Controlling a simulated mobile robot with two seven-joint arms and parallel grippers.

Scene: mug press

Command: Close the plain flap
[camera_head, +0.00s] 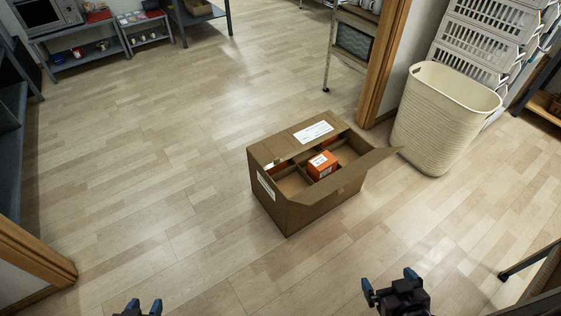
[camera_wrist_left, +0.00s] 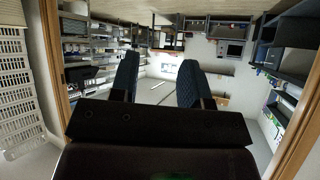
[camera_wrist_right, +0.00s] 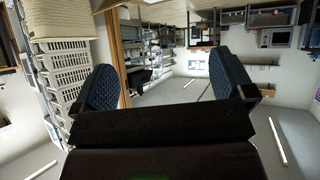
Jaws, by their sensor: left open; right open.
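A brown cardboard box (camera_head: 268,205) stands on the floor in the middle of the head view, its top partly open. A plain flap (camera_head: 362,170) without a label leans outward along its near right side, its tip pointing right. Another flap (camera_head: 290,143) with a white label lies across the far part of the top. Inside, between dividers, is an orange carton (camera_head: 322,165). My left gripper (camera_head: 143,306) is open and empty at the bottom edge, well short of the box. My right gripper (camera_head: 390,282) is open and empty, nearer than the box and apart from it.
A cream laundry basket (camera_head: 440,118) stands right of the box, close to the flap's tip. Beyond it are white crates (camera_head: 480,45) and a wooden door post (camera_head: 385,65). A low shelf with a microwave (camera_head: 45,14) is at far left. Floor left of the box is clear.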

